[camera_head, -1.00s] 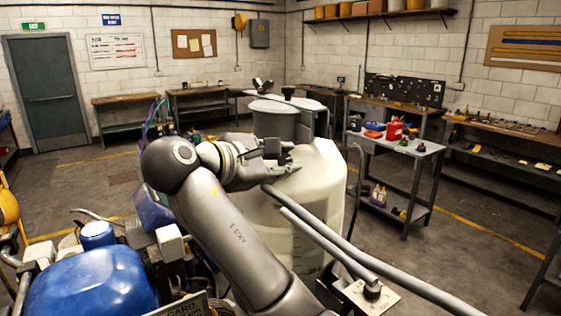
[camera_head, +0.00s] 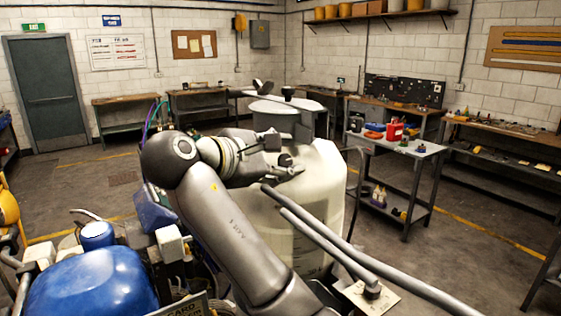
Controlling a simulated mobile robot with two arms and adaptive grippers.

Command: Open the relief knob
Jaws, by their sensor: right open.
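My right gripper (camera_head: 292,168) reaches in front of the large off-white tank (camera_head: 322,205) of the line striper, near its upper side. It is open, with nothing seen between its fingers. My own arm hides part of the tank and of the machine behind it. I cannot make out for certain which part is the relief knob; it may be hidden by my arm or too small to tell. My left gripper is not in view.
A blue engine cover (camera_head: 92,284) is at lower left.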

